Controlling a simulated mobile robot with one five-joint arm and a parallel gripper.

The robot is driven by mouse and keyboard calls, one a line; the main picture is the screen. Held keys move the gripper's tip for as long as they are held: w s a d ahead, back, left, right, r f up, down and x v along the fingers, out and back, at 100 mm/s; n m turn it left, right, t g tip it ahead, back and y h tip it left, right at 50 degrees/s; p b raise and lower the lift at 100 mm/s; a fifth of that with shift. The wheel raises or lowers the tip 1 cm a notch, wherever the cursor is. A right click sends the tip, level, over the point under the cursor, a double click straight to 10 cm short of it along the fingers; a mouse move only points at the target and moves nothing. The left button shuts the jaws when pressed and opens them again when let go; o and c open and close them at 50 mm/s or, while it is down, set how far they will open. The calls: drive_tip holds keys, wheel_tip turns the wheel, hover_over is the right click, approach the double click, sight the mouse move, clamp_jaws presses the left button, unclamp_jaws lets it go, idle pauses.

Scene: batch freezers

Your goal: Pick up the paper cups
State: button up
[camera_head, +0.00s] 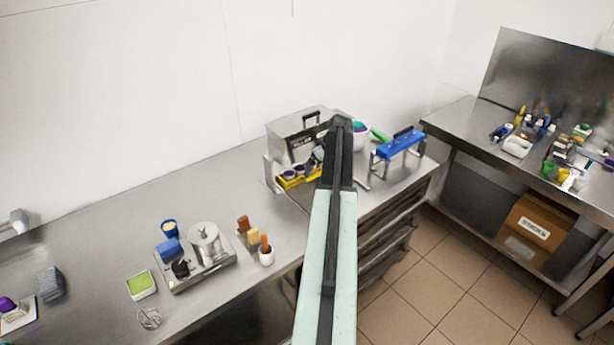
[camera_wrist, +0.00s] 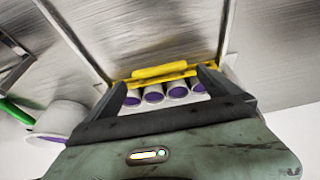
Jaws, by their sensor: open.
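Several paper cups, white with purple insides, lie in a row in front of a yellow bar in the wrist view (camera_wrist: 154,94). In the head view, a few of the cups (camera_head: 289,175) show at the yellow rack (camera_head: 285,184) in front of the steel machine. The yellow rack also shows in the wrist view (camera_wrist: 160,71). My gripper (camera_wrist: 163,79) is open, with one finger on each side of the row. I cannot tell whether the fingers touch the cups. In the head view, my arm hides part of the rack and most of the gripper.
The steel machine (camera_head: 296,140) stands behind the rack. Right of my arm are a white tub (camera_head: 361,140) and a blue-topped stand (camera_head: 401,143). A second counter (camera_head: 466,125) is at right.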

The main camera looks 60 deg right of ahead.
sight(317, 175)
drive_tip(key=b+x, duration=0.4)
drive_tip(key=x, duration=0.1)
drive_tip(key=shift+d+f+b, duration=0.1)
drive_tip(key=shift+d+b, duration=0.1)
drive_tip(key=shift+b, duration=0.15)
drive_tip(key=shift+r, duration=0.2)
drive_tip(key=shift+c, duration=0.3)
drive_tip(key=c, duration=0.8)
wheel_tip(317, 175, up, 4)
drive_tip(key=p, duration=0.4)
drive_tip(key=shift+f, duration=0.1)
drive_tip(key=s+a, duration=0.2)
drive_tip(key=s, duration=0.3)
drive_tip(key=s+a, duration=0.2)
drive_tip(key=s, duration=0.4)
drive_tip(key=s+a, duration=0.2)
drive_tip(key=s, duration=0.4)
drive_tip(key=shift+f, duration=0.15)
drive_tip(key=shift+c, duration=0.8)
drive_tip(key=o, duration=1)
